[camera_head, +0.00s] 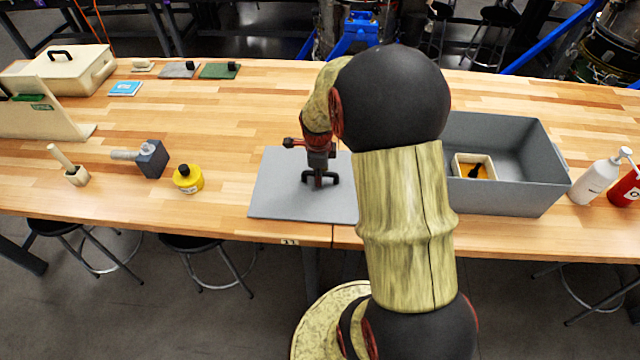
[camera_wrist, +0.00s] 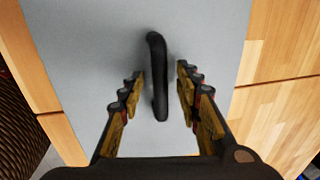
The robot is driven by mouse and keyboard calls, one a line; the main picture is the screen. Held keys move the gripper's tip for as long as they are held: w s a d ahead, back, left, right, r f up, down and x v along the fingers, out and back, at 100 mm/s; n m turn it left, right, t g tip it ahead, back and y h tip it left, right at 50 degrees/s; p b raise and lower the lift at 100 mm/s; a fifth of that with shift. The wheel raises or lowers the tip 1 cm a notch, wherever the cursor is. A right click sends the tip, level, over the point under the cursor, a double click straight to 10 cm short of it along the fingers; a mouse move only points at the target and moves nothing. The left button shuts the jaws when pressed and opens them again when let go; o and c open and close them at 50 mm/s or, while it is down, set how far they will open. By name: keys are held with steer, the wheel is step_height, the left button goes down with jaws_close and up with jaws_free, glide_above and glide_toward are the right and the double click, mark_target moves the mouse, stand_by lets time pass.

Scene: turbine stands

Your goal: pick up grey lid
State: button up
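The grey lid (camera_head: 278,197) lies flat on the wooden table in front of me, partly hidden by my arm in the head view. It also shows in the wrist view (camera_wrist: 90,50). A black handle (camera_head: 310,179) stands up from its middle. My gripper (camera_head: 320,180) points down over the lid at the handle. In the wrist view my gripper (camera_wrist: 160,85) is open, with one finger on each side of the handle (camera_wrist: 158,80) and a visible gap on both sides. I cannot tell the exact height of the fingertips.
A grey bin (camera_head: 535,165) stands right of my arm, holding a small cream box (camera_head: 490,160). A yellow pot (camera_head: 187,179), a mallet (camera_head: 152,158) and a cream lidded box (camera_head: 75,72) are on the left. White (camera_head: 597,180) and red (camera_head: 628,188) bottles stand at the far right.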

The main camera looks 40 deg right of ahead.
steer(key=shift+f, duration=0.1)
steer(key=shift+c, duration=1.3)
jaws_close()
